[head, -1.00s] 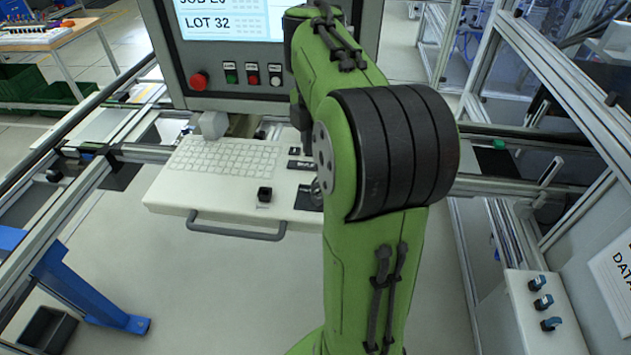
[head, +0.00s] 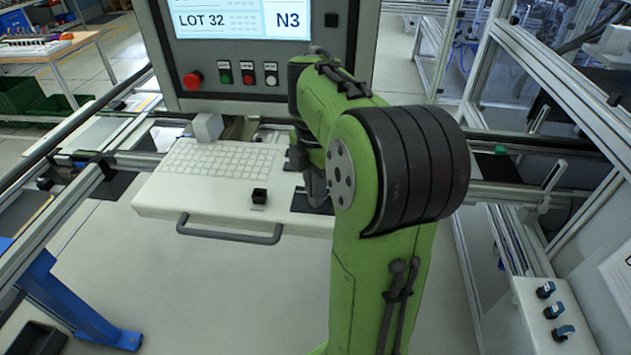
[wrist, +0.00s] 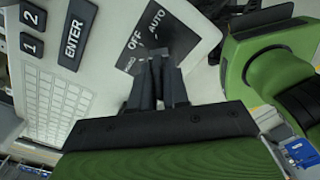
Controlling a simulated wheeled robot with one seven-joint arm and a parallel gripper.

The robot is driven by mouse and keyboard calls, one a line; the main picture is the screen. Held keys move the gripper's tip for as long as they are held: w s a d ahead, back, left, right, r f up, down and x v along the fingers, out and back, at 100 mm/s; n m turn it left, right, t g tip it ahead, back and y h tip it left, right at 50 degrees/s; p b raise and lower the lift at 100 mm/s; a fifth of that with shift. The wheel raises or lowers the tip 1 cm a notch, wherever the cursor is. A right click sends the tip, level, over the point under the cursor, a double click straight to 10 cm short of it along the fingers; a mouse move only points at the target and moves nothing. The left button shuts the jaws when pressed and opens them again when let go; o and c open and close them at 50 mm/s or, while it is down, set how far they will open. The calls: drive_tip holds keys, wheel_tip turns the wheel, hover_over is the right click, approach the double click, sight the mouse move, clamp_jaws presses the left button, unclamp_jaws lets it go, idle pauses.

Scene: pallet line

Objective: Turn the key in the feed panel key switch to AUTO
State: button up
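The key switch's black label plate (wrist: 132,55), with OFF and AUTO readable and a third word partly hidden, is at the top middle of the wrist view. In the head view the plate (head: 300,203) is on the right part of the white keyboard shelf. In the head view my gripper (head: 318,192) is partly behind my green arm.
A box with blue switches (head: 550,315) is at right.

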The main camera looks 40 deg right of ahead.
drive_tip(key=m, duration=0.5)
drive_tip(key=shift+b, duration=0.3)
clamp_jaws()
drive_tip(key=m, duration=0.5)
drive_tip(key=m+b, duration=0.1)
drive_tip(key=m, duration=0.3)
drive_tip(key=shift+f+m, duration=0.1)
drive_tip(key=shift+m, duration=0.3)
drive_tip(key=m+b, duration=0.1)
drive_tip(key=m, duration=0.2)
drive_tip(key=shift+m, duration=0.3)
drive_tip(key=o, duration=0.8)
unclamp_jaws()
drive_tip(key=shift+o, duration=0.3)
drive_tip(key=o, duration=0.4)
drive_tip(key=shift+o, duration=0.2)
drive_tip(key=shift+r, duration=0.2)
